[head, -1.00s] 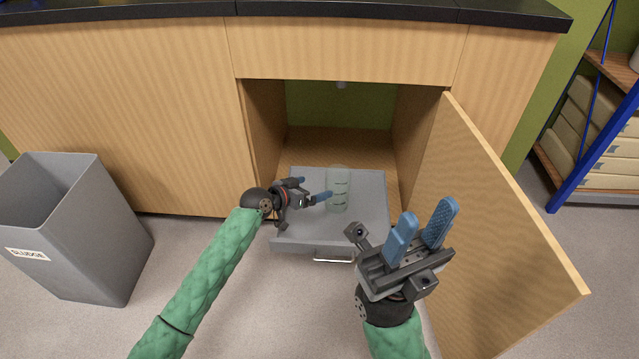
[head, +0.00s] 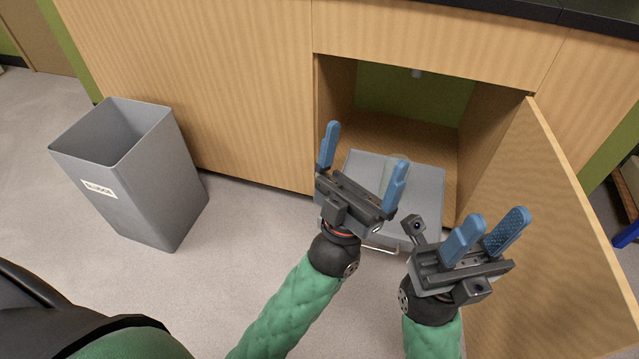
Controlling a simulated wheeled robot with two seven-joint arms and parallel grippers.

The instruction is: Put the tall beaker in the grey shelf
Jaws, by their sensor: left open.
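The grey shelf (head: 427,185) is a pulled-out flat tray with a metal handle, low in the open cabinet. The tall beaker (head: 385,170) is clear glass and stands on the shelf. It is mostly hidden behind a finger of my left gripper, with only a faint pale part showing. My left gripper (head: 367,148) is open, fingers pointing up in the picture, with nothing seen between them. It is in front of the shelf in this view. My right gripper (head: 495,222) is empty, its fingers apart, to the right of the shelf and in front of the open door.
The wooden cabinet door (head: 545,220) stands open on the right. A grey bin (head: 150,190) with a label stands on the floor at the left. A dark countertop (head: 500,8) runs above the cabinet. The floor between bin and shelf is clear.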

